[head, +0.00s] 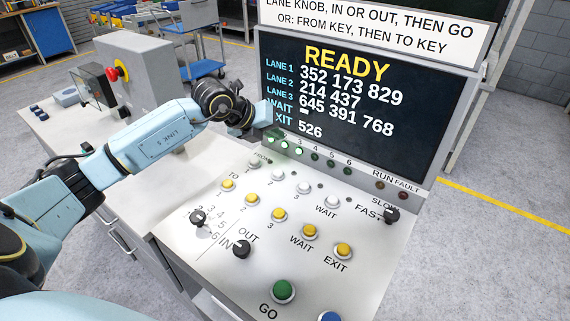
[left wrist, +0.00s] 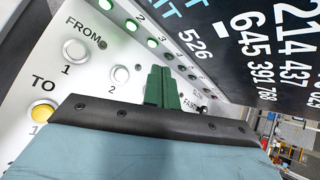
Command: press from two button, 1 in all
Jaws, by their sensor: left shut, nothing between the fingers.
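The white FROM 2 button (head: 278,176) is in the white button row of the sloped panel, between FROM 1 (head: 254,162) and FROM 3 (head: 304,188). In the left wrist view the FROM 2 button (left wrist: 120,74) shows just left of the green fingers. My left gripper (head: 264,138) is over the back of the panel, near the lamp row, up and left of FROM 2 in the head view. In the left wrist view its fingers (left wrist: 161,85) are shut and empty. I cannot tell their exact height above the panel. My right gripper is not in view.
The screen (head: 370,100) reads READY and stands upright behind the panel, close to my left gripper. Yellow TO buttons (head: 279,214), black knobs (head: 242,249) and a green GO button (head: 283,290) lie nearer. A red stop button (head: 118,71) is on a box at left.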

